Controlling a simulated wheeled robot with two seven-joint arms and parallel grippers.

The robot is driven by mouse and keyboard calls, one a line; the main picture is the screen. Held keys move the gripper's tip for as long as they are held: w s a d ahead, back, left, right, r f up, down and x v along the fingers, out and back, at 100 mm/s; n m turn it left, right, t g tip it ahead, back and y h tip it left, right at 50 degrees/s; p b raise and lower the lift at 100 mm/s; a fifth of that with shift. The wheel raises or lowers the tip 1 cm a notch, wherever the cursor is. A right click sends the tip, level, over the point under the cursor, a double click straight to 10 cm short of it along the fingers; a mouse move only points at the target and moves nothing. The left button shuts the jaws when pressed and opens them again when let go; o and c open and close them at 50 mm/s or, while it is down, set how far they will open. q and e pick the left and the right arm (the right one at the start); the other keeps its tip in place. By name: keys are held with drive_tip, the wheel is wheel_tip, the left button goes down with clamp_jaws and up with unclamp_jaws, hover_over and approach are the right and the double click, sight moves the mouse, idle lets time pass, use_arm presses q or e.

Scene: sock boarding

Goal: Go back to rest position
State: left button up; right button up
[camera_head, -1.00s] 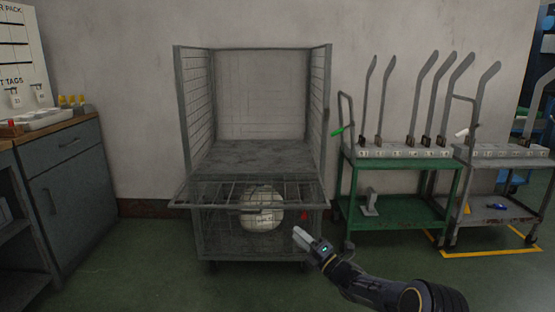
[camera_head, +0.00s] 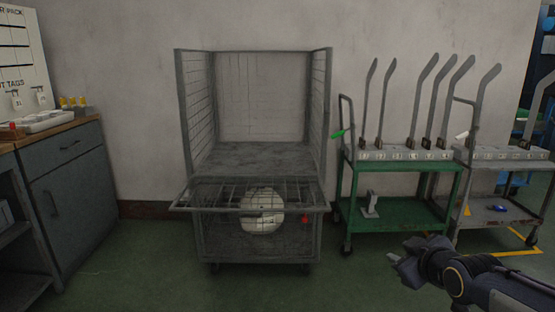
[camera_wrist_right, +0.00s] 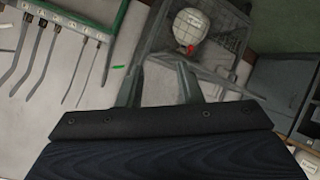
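My right gripper (camera_head: 395,262) is in the lower right of the head view, in front of the green cart and over the floor. In the right wrist view its two fingers (camera_wrist_right: 160,84) stand apart with nothing between them. It is open and empty, clear of the carts. My left gripper is not in view.
A wire cage trolley (camera_head: 257,230) stands against the wall, with a pale round bundle (camera_head: 262,211) in its lower part. A green cart (camera_head: 405,212) holding several upright sock boards stands to its right. A grey cabinet (camera_head: 70,195) is on the left. The floor in front is clear.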

drive_tip(key=s+a+f+m+g+y, duration=0.1)
drive_tip(key=s+a+f+m+g, duration=0.15)
drive_tip(key=s, duration=0.75)
drive_tip(key=s+a+f+m+g+y, duration=0.1)
drive_tip(key=s+a+f+m+g, duration=0.15)
drive_tip(key=s, duration=0.65)
drive_tip(key=s+a+f+m+g+y, duration=0.15)
drive_tip(key=s+f+m, duration=0.25)
drive_tip(key=s, duration=0.6)
wheel_tip(320, 180, up, 38)
drive_tip(key=p, duration=3.8)
drive_tip(key=shift+s+a+h+p, duration=0.2)
drive_tip(key=shift+h+p, duration=0.15)
drive_tip(key=shift+f, duration=0.1)
